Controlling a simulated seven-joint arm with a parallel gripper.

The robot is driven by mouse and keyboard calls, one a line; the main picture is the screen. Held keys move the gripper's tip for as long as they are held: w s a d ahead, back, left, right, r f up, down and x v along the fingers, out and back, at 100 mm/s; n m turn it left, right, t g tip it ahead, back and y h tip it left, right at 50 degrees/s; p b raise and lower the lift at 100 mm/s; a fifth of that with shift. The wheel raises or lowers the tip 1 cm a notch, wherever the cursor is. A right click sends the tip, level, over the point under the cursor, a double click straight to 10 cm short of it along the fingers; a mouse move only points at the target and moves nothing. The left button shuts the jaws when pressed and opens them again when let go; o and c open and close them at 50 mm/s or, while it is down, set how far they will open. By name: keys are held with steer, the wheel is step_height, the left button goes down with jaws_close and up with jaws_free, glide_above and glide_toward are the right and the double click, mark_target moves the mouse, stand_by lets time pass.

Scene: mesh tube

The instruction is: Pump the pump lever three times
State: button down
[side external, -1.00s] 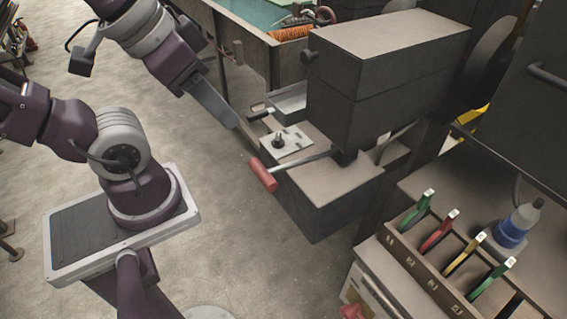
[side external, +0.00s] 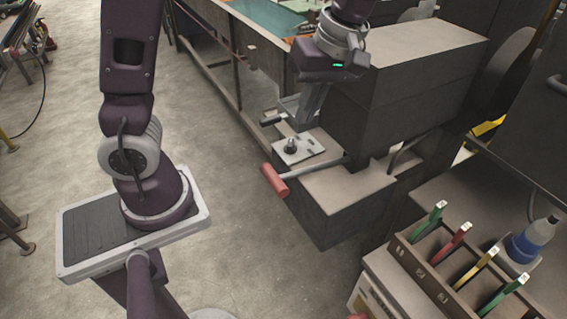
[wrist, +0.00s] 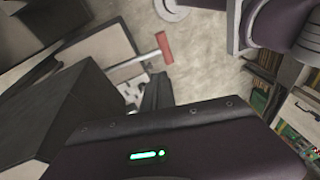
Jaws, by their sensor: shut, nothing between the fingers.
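The pump lever is a thin metal rod with a red cylindrical grip (side external: 274,181) that sticks out left from the grey block under the big dark machine head. Its red grip also shows in the wrist view (wrist: 165,48), above the fingers. My gripper (side external: 304,124) is shut and empty. It points down behind the lever, near the metal plate with a dark knob (side external: 291,146), apart from the red grip. In the wrist view its dark fingers (wrist: 157,80) show below the lever rod. The lever's pivot end is hidden under the machine head.
The dark machine head (side external: 400,90) stands close at the right of my gripper. A tool rack (side external: 450,262) with several coloured handles and a blue-and-white bottle (side external: 530,240) are at the lower right. Open concrete floor (side external: 225,190) lies left of the lever.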

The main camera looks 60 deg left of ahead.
steer(key=shift+w+f+n+g+y, duration=0.4)
steer(key=shift+w+f+n, duration=0.3)
steer(key=shift+f+n, duration=0.3)
steer(key=s+d+x, duration=0.1)
steer(key=x, duration=1.2)
steer(key=shift+s+f, duration=0.2)
steer(key=shift+s, duration=0.15)
